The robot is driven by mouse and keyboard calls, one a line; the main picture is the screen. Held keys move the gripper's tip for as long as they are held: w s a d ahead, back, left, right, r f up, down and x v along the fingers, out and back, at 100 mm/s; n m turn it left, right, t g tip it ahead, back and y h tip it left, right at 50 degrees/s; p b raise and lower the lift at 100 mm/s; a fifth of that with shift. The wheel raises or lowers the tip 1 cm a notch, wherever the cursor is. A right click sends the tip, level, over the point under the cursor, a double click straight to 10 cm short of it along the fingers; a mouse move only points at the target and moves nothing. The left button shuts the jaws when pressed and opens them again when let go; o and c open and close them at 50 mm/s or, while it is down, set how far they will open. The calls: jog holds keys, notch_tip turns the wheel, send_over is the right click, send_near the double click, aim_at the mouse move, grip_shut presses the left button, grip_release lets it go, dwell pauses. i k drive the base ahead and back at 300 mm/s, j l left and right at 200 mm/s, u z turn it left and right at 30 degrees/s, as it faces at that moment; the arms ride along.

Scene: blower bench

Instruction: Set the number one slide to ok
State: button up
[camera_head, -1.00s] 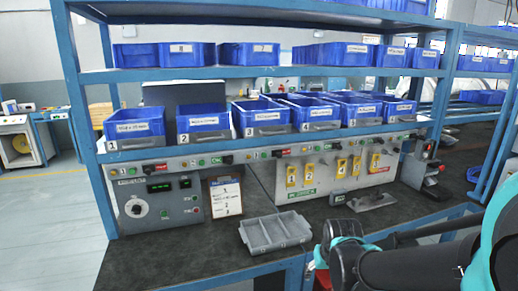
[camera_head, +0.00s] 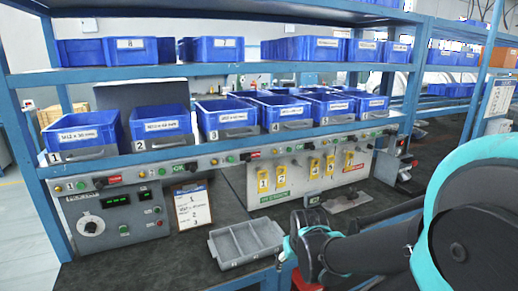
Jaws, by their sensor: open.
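A rail (camera_head: 150,172) with slides runs along the front of the shelf, below the blue bins. The number one slide (camera_head: 100,183) is a small dark block on the rail under the bin marked 1 (camera_head: 82,132). A red label shows at its right; finer detail is too small to read. Another slide (camera_head: 183,169) with a green OK label sits under the bin marked 2 (camera_head: 160,125). My arm reaches in from the lower right, in front of the bench. Its dark, teal-edged joint shows, but I cannot make out my gripper's fingers.
A grey divided tray (camera_head: 246,244) lies on the dark bench top, near its front edge. A clipboard (camera_head: 192,206) leans by the control box (camera_head: 117,217). Yellow numbered tags (camera_head: 280,177) hang on the panel to the right. Blue shelf posts (camera_head: 30,150) frame the bench.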

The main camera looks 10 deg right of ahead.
aim_at(99, 183)
jog(key=i+l, duration=0.1)
jog(key=i+u, duration=0.1)
jog(key=u, duration=1.45)
